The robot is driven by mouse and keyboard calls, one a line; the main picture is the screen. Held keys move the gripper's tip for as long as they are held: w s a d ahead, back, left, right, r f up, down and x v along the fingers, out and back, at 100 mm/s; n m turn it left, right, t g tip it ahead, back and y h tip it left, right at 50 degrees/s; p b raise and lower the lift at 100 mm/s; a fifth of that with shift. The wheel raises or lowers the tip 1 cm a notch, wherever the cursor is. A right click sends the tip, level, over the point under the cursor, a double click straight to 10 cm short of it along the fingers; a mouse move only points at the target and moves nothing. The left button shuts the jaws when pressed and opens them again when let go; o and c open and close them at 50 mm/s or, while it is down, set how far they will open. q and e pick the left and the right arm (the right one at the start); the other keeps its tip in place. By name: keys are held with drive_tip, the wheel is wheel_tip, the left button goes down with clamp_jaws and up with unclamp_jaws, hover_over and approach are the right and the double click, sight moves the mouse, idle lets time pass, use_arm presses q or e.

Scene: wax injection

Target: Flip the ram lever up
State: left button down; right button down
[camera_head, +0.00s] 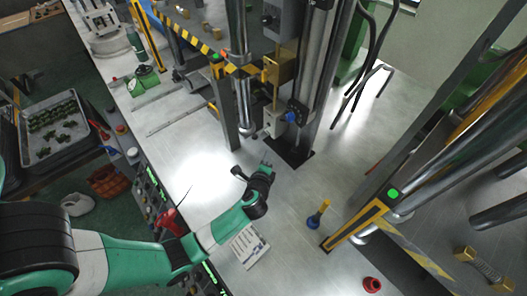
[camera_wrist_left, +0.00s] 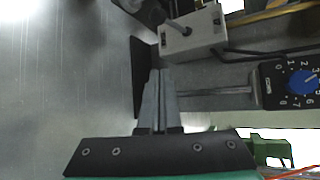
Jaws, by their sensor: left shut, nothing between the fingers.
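A small light grey box (camera_head: 273,123) is mounted on the press column in the head view. In the left wrist view this box (camera_wrist_left: 192,36) carries a short grey lever (camera_wrist_left: 178,27), which I take to be the ram lever. I cannot tell for sure whether the lever is up or down. My left gripper (camera_head: 266,166) is below the box in the head view. In the wrist view its fingers (camera_wrist_left: 158,74) are shut and empty, pointing at the box, with their tips apart from the box and lever. My right gripper is not in view.
A black control with a blue dial (camera_head: 291,116) sits right of the box; it also shows in the wrist view (camera_wrist_left: 299,81). Metal columns stand around it. A blue-and-yellow tool (camera_head: 319,214) and a red cup (camera_head: 372,285) are on the bench.

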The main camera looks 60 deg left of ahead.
use_arm(q)
drive_tip(key=b+x, duration=0.3)
drive_tip(key=x, duration=0.6)
drive_tip(key=shift+a+f, duration=0.1)
drive_tip(key=s, duration=0.1)
drive_tip(key=s+r+p, duration=0.1)
drive_tip(key=s+a+r+p, duration=0.1)
drive_tip(key=shift+s+a, duration=0.1)
drive_tip(key=shift+s, duration=0.2)
